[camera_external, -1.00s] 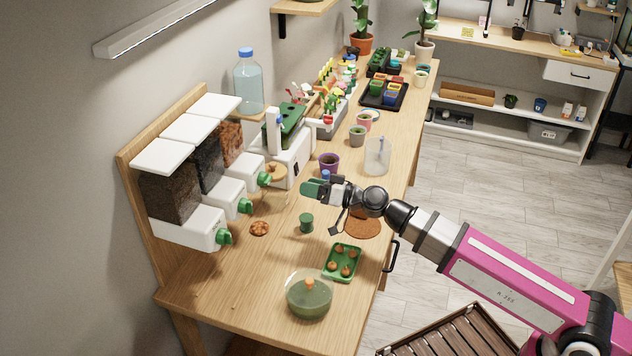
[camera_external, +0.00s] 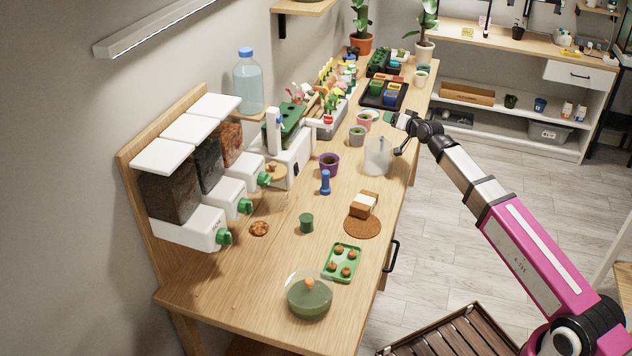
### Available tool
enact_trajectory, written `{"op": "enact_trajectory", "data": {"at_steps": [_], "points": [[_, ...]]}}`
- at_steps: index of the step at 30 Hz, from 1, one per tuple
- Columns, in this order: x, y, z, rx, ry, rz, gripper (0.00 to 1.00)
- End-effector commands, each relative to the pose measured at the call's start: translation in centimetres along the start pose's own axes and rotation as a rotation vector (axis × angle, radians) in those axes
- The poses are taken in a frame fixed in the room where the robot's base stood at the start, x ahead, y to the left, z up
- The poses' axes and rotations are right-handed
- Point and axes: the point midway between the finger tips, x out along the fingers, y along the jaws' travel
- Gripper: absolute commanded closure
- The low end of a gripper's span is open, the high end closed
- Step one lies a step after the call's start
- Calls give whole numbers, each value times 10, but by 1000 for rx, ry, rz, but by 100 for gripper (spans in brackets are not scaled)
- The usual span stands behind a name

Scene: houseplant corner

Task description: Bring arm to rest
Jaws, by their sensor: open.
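My gripper (camera_external: 391,118) is open at the end of the pink arm, over the right edge of the long wooden bench (camera_external: 255,318). The arm (camera_external: 525,255) reaches up and left from the lower right corner, clear of the bench's near half.
A blue tool (camera_external: 325,184) stands upright near a purple pot (camera_external: 329,164). A brown and white block (camera_external: 363,205) sits on a round brown mat (camera_external: 362,227). A green tray (camera_external: 342,262) and a glass bowl (camera_external: 309,297) are nearer.

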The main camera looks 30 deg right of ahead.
Motion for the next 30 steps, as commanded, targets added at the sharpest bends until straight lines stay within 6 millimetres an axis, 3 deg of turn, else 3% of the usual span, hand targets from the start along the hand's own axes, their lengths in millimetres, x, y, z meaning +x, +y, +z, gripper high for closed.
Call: {"op": "enact_trajectory", "data": {"at_steps": [1, 9, 17, 20, 22, 26, 30], "points": [[4, 26, -16, 8, 13, 43, 34], [1, 154, -83, 55, 88, 262, 34], [-15, 241, -113, 82, 122, 415, 34], [-22, 272, -106, 85, 106, 476, 34], [-27, 287, -90, 82, 75, 513, 34], [-31, 300, -52, 67, 0, 557, 34], [-35, 303, -1, 42, -102, 586, 34]]}}
